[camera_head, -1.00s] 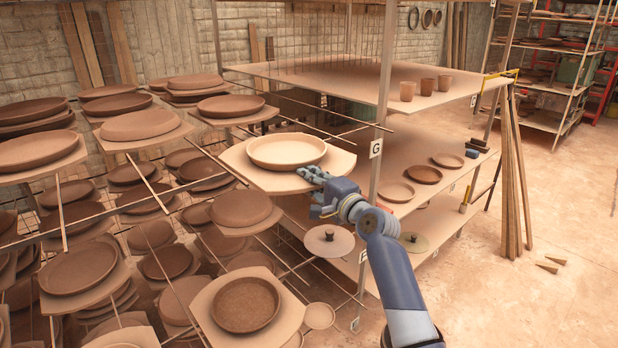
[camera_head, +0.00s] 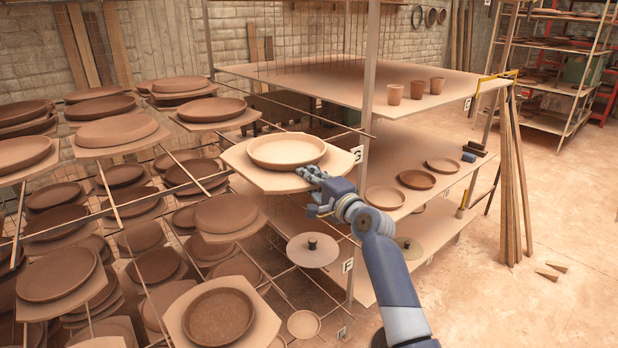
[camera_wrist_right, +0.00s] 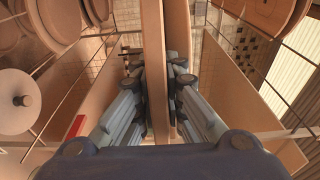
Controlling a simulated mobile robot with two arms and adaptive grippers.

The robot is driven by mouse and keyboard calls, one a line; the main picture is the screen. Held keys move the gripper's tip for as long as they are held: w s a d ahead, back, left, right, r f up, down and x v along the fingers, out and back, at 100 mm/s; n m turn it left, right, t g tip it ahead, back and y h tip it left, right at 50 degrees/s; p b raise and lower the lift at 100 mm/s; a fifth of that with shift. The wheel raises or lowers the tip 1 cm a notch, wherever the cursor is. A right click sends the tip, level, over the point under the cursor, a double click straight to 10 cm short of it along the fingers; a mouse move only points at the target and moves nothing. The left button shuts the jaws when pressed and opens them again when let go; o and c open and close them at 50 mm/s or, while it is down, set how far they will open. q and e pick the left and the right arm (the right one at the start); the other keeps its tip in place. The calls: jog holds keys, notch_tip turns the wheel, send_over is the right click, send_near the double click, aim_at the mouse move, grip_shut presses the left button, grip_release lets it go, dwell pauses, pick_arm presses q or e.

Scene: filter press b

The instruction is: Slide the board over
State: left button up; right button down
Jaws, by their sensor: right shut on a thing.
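The board (camera_head: 238,163) is a pale, flat piece with cut corners, and it bears a shallow round clay plate (camera_head: 287,149). My right gripper (camera_head: 309,174) is at the board's right front edge, shut on it. In the right wrist view, the board (camera_wrist_right: 157,110) shows edge-on between the fingers. The board looks level in the head view, among the rack's thin bars. Its underside and what bears it there are hidden. My left gripper is not in view.
The rack post with the G label (camera_head: 357,155) stands close to the board's right side. Lower boards with plates (camera_head: 218,315) crowd the left and front. Cups (camera_head: 394,93) stand on the upper shelf.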

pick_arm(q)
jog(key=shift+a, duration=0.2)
pick_arm(e)
jog(key=c, duration=1.6)
grip_release()
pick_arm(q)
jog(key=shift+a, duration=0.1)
pick_arm(e)
jog(key=shift+s, duration=0.1)
jog(key=v, duration=1.2)
jog(key=shift+d, duration=0.1)
